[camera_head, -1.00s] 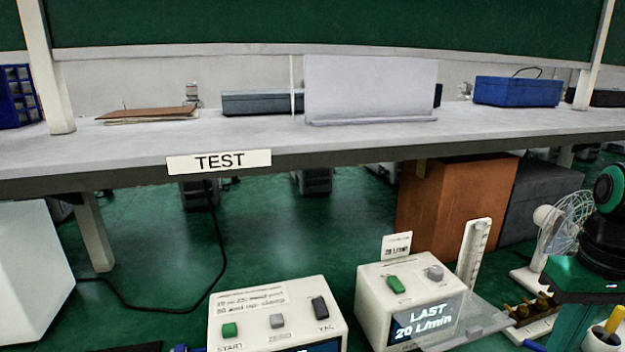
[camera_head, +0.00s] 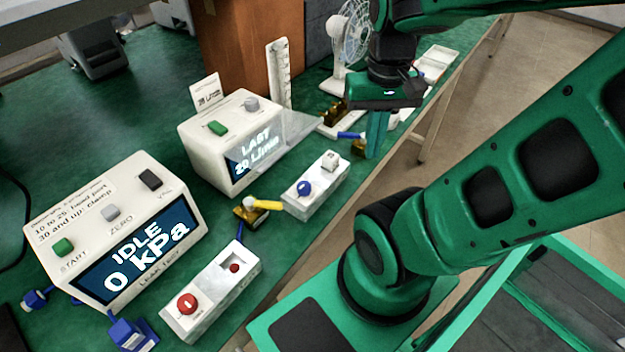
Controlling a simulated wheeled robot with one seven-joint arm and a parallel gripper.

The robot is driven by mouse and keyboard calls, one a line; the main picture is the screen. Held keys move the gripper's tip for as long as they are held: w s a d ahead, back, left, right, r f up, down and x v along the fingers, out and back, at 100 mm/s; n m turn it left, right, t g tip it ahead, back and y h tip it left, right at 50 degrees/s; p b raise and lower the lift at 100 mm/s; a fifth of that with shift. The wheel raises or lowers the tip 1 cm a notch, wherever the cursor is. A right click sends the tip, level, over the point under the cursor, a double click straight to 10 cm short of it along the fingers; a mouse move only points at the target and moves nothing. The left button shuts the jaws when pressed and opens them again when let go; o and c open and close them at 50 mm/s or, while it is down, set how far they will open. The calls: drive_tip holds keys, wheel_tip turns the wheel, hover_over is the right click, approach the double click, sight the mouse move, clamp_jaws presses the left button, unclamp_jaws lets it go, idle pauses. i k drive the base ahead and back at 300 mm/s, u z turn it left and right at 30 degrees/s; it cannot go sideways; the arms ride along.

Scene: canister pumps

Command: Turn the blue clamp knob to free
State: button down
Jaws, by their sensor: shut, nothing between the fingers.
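A round blue knob (camera_head: 304,188) sits on the near-left end of a small white block (camera_head: 318,190) on the green table. A small pale square piece with a dark mark (camera_head: 330,161) is at the block's other end. My gripper (camera_head: 374,150) hangs with its green fingers pointing down, beyond and to the right of the block, apart from the knob. The fingers look closed together and empty. They partly hide small items behind them. The position of the knob's pointer is too small to read.
A leak tester (camera_head: 125,225) reads "IDLE 0 kPa"; a second box (camera_head: 235,145) reads "LAST 20 L/min". A yellow-handled brass fitting (camera_head: 258,205) lies left of the block. A red-button block (camera_head: 212,290) is at the front. A fan (camera_head: 350,40) stands behind.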

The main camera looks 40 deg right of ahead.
sight(303, 188)
drive_tip(key=u, duration=0.65)
drive_tip(key=k, duration=1.45)
drive_tip(key=z, duration=1.2)
drive_tip(key=i, duration=1.05)
